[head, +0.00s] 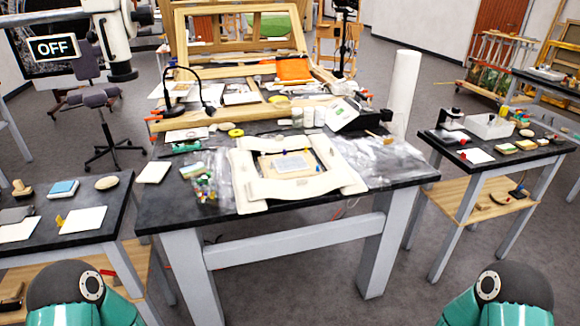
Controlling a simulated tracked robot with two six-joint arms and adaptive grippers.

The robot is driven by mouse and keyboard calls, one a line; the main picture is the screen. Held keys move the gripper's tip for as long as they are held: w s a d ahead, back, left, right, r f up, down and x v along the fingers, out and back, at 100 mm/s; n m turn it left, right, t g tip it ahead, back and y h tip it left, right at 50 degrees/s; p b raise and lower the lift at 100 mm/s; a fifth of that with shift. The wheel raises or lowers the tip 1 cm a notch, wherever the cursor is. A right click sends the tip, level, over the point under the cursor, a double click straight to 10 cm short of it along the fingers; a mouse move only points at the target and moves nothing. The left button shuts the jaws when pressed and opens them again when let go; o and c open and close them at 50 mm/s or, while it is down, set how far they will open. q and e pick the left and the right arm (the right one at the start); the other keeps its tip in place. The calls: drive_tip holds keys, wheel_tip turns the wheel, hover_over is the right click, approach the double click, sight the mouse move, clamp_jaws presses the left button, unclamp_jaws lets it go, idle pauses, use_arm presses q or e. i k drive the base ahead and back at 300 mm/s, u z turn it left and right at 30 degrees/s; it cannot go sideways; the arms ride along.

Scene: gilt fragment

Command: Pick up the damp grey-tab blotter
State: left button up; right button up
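I cannot make out a grey tab on any sheet, so I cannot tell which one is the damp grey-tab blotter. A white sheet (84,219) with a small yellow piece at its left edge lies on the left table. Another pale sheet (18,230) lies left of it, close to a dark grey flat item (14,214). A white square sheet (153,172) lies at the left of the middle table. A white sheet (479,155) with a small red piece beside it lies on the right table. Only my teal arm links show at the bottom corners; neither gripper is visible.
The middle table (180,207) carries a pale padded frame (295,189) around a grey-white panel, with clear film on both sides. A black lamp (190,90) and wooden easel frame stand behind. A blue-topped block (63,188) sits on the left table. Floor shows between the tables.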

sight(284, 164)
drive_tip(key=z, duration=0.1)
drive_tip(key=i, duration=1)
drive_tip(key=u, duration=1.2)
